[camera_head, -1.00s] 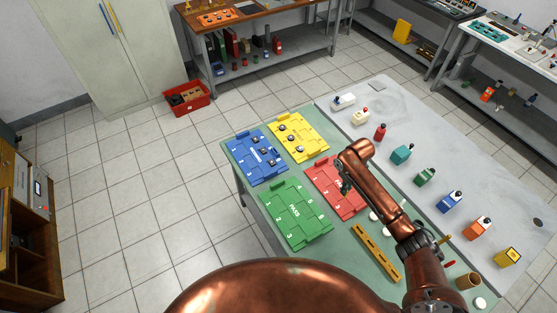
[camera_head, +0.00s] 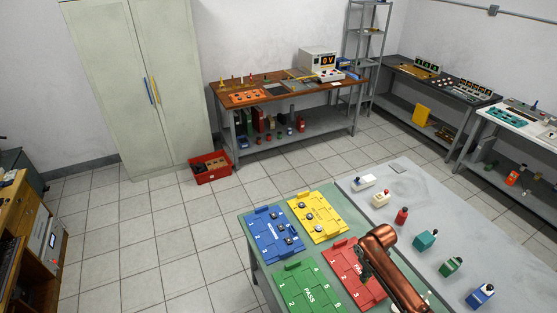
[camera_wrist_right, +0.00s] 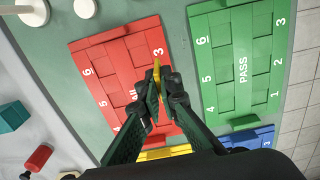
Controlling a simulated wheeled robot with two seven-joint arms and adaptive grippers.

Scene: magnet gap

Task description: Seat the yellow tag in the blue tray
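The blue tray (camera_head: 262,247) lies at the left of the green-topped table, with several small dark pieces on it. Part of it also shows at the lower edge of the right wrist view (camera_wrist_right: 262,133). My right gripper (camera_wrist_right: 157,88) is closed around a thin yellow piece (camera_wrist_right: 157,73), seemingly the yellow tag, which sticks out between the fingertips over the red tray (camera_wrist_right: 112,62). In the head view, my right gripper (camera_head: 364,264) is above the red tray (camera_head: 342,262); the tag cannot be made out there. My left gripper is not in view.
A yellow tray (camera_head: 300,203) with several dark pieces lies beside the blue one. A green PASS tray (camera_head: 300,285) lies in front. Several coloured bottle-like items, such as a teal one (camera_head: 425,240), stand on the grey surface at right. A red crate (camera_head: 211,167) sits on the floor.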

